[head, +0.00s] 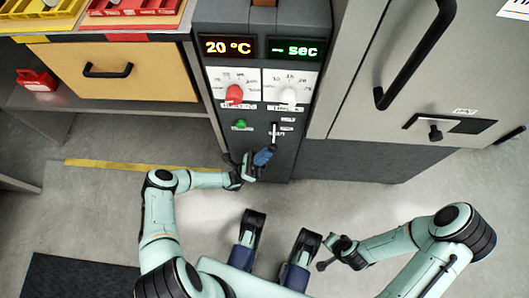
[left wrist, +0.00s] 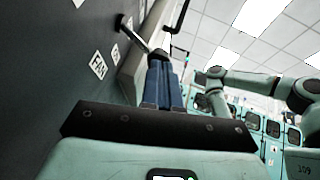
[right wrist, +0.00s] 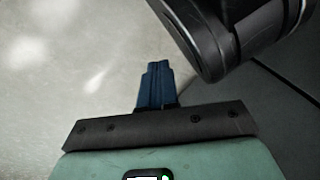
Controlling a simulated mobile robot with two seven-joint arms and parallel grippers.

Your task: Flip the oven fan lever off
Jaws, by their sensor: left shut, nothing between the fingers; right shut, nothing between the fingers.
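The fan lever (head: 274,131) is a thin pale rod on the lower right of the dark oven panel (head: 222,117). In the left wrist view the metal lever (left wrist: 138,36) sticks out from the panel near a label reading FAN (left wrist: 98,65). My left gripper (head: 264,156) is shut and empty, its blue fingertips right at the lever. In the left wrist view the closed fingers (left wrist: 160,75) point at the lever's outer end; I cannot tell whether they touch. My right gripper (head: 322,265) is shut and empty, low and away from the panel.
Displays read 20 °C and sec. A drawer (head: 140,71) is on the left, a grey cabinet (head: 345,110) on the right. Floor around is clear.

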